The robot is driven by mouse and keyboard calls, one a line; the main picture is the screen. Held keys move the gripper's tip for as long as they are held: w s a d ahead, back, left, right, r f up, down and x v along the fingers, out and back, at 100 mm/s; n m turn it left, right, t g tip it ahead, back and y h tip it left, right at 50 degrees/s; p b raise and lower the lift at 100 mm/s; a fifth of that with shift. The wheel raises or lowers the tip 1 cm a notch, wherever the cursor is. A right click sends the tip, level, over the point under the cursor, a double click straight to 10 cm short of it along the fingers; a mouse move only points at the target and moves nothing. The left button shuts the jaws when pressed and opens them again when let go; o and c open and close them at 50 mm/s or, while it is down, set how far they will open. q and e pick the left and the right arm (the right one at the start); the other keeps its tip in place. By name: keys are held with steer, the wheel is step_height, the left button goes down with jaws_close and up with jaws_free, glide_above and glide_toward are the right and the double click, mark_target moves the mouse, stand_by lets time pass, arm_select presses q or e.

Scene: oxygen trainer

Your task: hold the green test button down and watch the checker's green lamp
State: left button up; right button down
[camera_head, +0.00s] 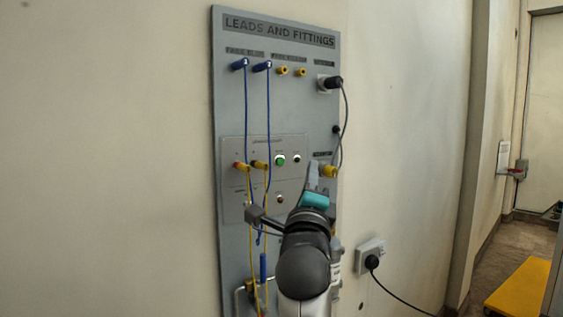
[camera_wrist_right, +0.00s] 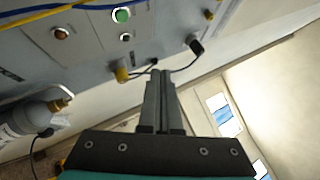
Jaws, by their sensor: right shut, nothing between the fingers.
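The green round button (camera_head: 280,160) sits in a white ring on the checker panel (camera_head: 233,150); it also shows at the top of the wrist view (camera_wrist_right: 121,15). Beside it is a small white-ringed dark round fitting (camera_head: 297,159), also in the wrist view (camera_wrist_right: 126,37). I cannot tell whether this is the lamp; no clearly lit lamp shows. My right gripper (camera_head: 313,168) is shut and empty, to the right of and below the green button in the head view. In the wrist view its fingers (camera_wrist_right: 161,80) point toward the board, apart from the button. My left gripper is out of view.
The grey board (camera_head: 225,60) carries blue leads (camera_head: 246,110), yellow leads (camera_head: 248,200) and a black plug (camera_head: 334,83). A yellow fitting (camera_head: 330,171) is close to my right fingers. A wall socket (camera_head: 370,255) with a black cable is at lower right.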

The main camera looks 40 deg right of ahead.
mark_target(280, 161)
steer(key=w+b, duration=0.1)
steer(key=w, duration=0.2)
steer(key=w+b, duration=0.1)
steer(key=w, duration=0.2)
steer(key=w+d+b, duration=0.1)
steer(key=w, duration=0.1)
steer(key=shift+w, duration=0.4)
stand_by(1.5)
stand_by(0.4)
steer(key=shift+w+f+b, duration=0.1)
steer(key=shift+w+b, duration=0.2)
steer(key=shift+b, duration=0.3)
steer(key=shift+w, duration=0.15)
